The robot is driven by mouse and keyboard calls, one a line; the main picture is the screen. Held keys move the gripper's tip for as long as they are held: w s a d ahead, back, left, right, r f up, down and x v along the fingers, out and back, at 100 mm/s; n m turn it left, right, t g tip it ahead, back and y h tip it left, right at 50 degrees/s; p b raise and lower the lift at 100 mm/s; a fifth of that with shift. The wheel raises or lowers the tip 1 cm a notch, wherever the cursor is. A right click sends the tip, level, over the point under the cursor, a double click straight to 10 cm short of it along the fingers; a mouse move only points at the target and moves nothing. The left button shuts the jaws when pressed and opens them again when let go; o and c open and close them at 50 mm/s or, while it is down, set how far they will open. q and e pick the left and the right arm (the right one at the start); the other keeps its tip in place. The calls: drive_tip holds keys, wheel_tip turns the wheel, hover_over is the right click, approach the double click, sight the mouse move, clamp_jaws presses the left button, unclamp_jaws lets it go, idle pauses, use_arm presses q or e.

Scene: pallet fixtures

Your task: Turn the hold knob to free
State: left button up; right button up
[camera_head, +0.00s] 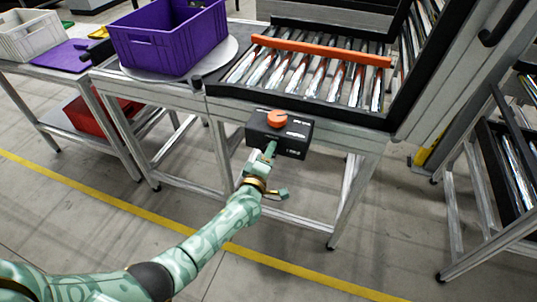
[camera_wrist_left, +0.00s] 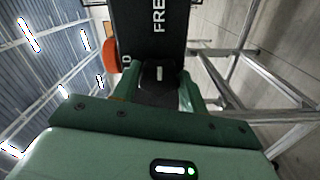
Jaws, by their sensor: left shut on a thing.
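The black control box (camera_head: 295,135) hangs at the front edge of the roller table, with a round orange button (camera_head: 277,118) on top. My left gripper (camera_head: 269,150) is at the box's front face. In the left wrist view, its green fingers (camera_wrist_left: 160,92) are shut on the dark hold knob (camera_wrist_left: 158,88), which has a short white mark. The mark points up in that view, toward the word FREE on the box (camera_wrist_left: 165,40). A letter D shows left of the knob; the rest of that word is hidden. The orange button also shows (camera_wrist_left: 110,56). My right gripper is out of view.
The roller table (camera_head: 330,112) carries an orange bar (camera_head: 320,51) across its rollers. A purple crate (camera_head: 180,40) stands on a round plate to the left. Table legs stand below the box. The floor in front is clear, with a yellow line.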

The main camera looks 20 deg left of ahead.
use_arm(q)
drive_tip(key=shift+s+f, duration=0.1)
drive_tip(key=o, duration=1)
drive_tip(key=s+p, duration=0.4)
drive_tip(key=s, duration=1.2)
drive_tip(key=shift+s+a, duration=0.15)
drive_tip(key=shift+a, duration=0.1)
